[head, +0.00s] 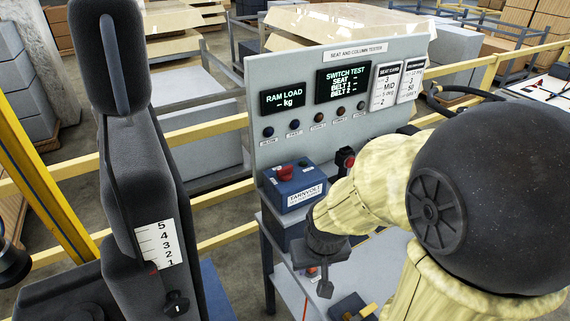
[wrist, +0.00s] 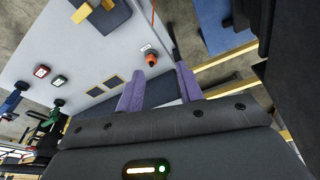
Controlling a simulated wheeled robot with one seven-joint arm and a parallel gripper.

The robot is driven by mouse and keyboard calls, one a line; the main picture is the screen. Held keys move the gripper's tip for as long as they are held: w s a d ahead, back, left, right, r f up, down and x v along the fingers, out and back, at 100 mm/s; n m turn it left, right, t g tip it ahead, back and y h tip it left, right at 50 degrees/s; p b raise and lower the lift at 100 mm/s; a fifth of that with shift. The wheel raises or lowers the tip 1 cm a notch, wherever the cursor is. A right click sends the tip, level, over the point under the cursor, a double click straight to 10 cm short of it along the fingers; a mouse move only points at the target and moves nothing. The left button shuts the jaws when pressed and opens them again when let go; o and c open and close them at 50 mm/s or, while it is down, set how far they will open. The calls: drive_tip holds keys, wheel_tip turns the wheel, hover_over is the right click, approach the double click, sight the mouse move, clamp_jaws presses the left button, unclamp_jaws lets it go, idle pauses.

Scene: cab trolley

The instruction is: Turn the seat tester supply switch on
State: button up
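The grey seat and column tester panel (head: 345,125) stands on a trolley in the middle of the head view. A blue box (head: 291,187) labelled TARNVOLT sits at its foot, with a red knob (head: 285,173) on top. I cannot read which control is the supply switch. My gripper (head: 325,283) is below and right of the blue box, over the lower shelf. In the wrist view its two purple fingers (wrist: 160,72) are apart with nothing between them. An orange-red knob (wrist: 151,60) shows just beyond the fingertips, apart from them.
A black seat (head: 150,200) with a number scale stands at the left. Yellow rails (head: 225,238) run behind. The trolley's lower shelf (head: 365,262) carries small items.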

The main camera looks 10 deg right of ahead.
sight(285, 167)
drive_tip(key=o, duration=0.4)
drive_tip(key=shift+c, duration=0.2)
drive_tip(key=o, duration=0.3)
drive_tip(key=shift+w+d+r, duration=0.1)
drive_tip(key=shift+w+r, duration=0.1)
drive_tip(key=shift+w, duration=0.1)
drive_tip(key=w+d+r+n+t+y+b, duration=0.1)
drive_tip(key=w+d+r+n+b, duration=0.1)
drive_tip(key=w+r, duration=1.8)
drive_tip(key=shift+w+r+n+t+b, duration=0.3)
drive_tip(key=shift+w+n+b, duration=0.55)
drive_tip(key=shift+w, duration=0.4)
drive_tip(key=shift+f, duration=0.15)
drive_tip(key=x, duration=1.7)
drive_tip(key=shift+w+a+f, duration=0.1)
drive_tip(key=shift+w+a, duration=0.05)
drive_tip(key=shift+a, duration=0.15)
drive_tip(key=c, duration=1)
